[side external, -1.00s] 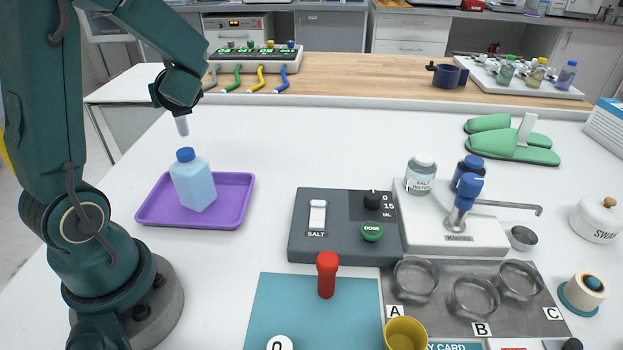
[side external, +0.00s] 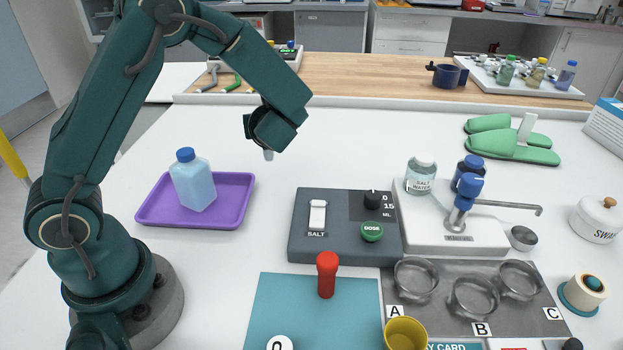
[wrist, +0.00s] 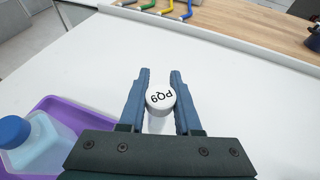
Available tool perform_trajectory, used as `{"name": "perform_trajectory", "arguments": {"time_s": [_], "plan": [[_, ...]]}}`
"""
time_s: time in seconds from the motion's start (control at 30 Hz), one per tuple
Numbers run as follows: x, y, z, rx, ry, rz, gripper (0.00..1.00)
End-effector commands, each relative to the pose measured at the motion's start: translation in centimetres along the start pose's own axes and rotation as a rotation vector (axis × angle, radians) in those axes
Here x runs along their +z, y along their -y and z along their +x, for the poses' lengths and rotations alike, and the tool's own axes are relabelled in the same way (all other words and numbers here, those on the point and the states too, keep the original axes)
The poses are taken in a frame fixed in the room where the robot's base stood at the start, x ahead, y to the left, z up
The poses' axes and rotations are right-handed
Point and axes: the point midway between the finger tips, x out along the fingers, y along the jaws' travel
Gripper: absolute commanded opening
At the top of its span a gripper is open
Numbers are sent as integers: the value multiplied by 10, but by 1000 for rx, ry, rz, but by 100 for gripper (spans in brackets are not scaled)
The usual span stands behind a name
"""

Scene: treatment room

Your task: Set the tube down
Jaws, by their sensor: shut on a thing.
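In the side external view only the pale tip of the tube (side external: 268,156) shows under my wrist; the rest is hidden behind my arm. My gripper is held above the white table, to the right of the purple tray (side external: 233,208) and behind the grey dosing box (side external: 300,250).
A blue-capped bottle (side external: 194,184) stands in the purple tray. A red upright piece (side external: 327,275) stands on a teal mat (side external: 265,312) at the front. Glass dishes (side external: 415,280) and a small blue-headed tap (side external: 463,200) are at the right. White table between tray and dosing box is clear.

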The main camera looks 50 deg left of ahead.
Motion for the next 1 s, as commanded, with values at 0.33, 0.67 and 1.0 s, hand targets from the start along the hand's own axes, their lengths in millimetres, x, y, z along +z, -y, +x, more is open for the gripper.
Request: {"name": "perform_trajectory", "arguments": {"time_s": [0.33, 0.67, 1.0], "plan": [[-22, 26, 2, 2, -1, 3, 0], [-54, 26, 15, 2, 0, 2, 0], [-56, 26, 16, 1, 0, 0, 0]]}}
